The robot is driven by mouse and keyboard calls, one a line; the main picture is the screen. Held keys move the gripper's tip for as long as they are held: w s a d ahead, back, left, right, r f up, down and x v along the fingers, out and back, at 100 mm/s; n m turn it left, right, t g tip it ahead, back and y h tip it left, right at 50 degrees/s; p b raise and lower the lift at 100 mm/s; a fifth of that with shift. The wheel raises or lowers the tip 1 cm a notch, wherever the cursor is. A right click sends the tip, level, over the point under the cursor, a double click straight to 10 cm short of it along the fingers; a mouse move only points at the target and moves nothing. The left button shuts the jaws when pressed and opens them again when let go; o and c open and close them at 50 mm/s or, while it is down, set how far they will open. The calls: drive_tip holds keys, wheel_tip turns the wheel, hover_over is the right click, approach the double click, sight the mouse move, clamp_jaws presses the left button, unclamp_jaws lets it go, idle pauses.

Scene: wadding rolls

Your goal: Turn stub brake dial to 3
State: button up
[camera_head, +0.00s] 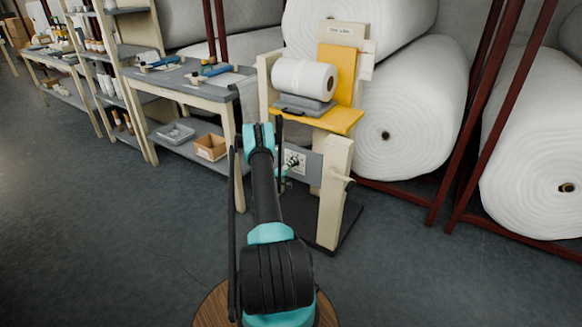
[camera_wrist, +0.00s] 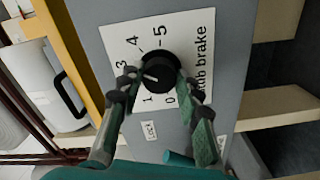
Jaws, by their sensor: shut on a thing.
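The stub brake dial is a round black knob (camera_wrist: 158,68) in the middle of a white plate (camera_wrist: 122,34) in the wrist view. The plate carries "0", "1", "3", "4" and "5" and part of the words "stub brake"; the spot between 1 and 3 is covered by a finger. A small white mark on the knob faces left and slightly down, roughly toward that covered spot. My gripper (camera_wrist: 155,86) is shut on the knob, one finger on each side. In the head view the plate (camera_head: 300,157) shows on the stand's grey panel, with my gripper (camera_head: 288,170) in front, partly hidden.
A cream post (camera_head: 335,190) rises right of the panel. A yellow shelf (camera_head: 340,120) with a white roll (camera_head: 304,78) is above. A workbench (camera_head: 190,85) stands to the left; big wadding rolls (camera_head: 410,130) lie behind. The floor at left is clear.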

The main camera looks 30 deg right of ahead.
drive_tip(key=shift+n, duration=1)
drive_tip(key=o, duration=1.2)
drive_tip(key=shift+c, duration=0.2)
